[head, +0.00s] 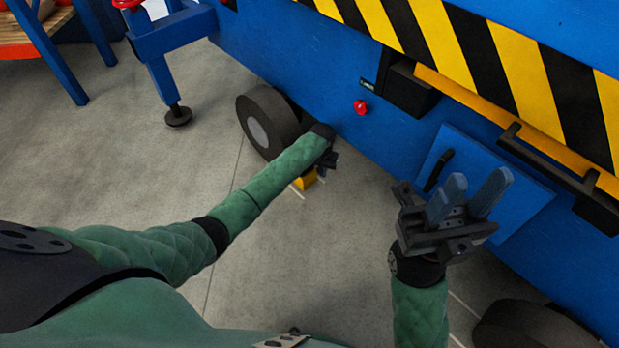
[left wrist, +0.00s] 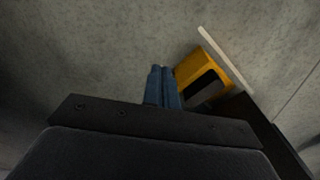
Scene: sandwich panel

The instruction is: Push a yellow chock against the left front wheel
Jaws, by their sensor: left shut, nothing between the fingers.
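A dark wheel with a grey hub (head: 268,122) stands under the blue machine, left of centre in the head view. A yellow chock (head: 305,180) lies on the floor near this wheel, partly hidden by my left arm. In the left wrist view the chock (left wrist: 203,75) shows a dark patch and lies just right of my fingers. My left gripper (left wrist: 163,86) is shut and empty, close beside the chock; I cannot tell whether they touch. In the head view my left gripper (head: 328,164) is mostly hidden behind its wrist. My right gripper (head: 468,198) is open and empty, raised before the blue machine.
The blue machine (head: 290,62) with yellow-black stripes fills the upper right. A black handle bar (head: 548,158) sticks out near my right gripper. A blue stand leg (head: 165,84) is at upper left. Another wheel (head: 530,326) is at lower right.

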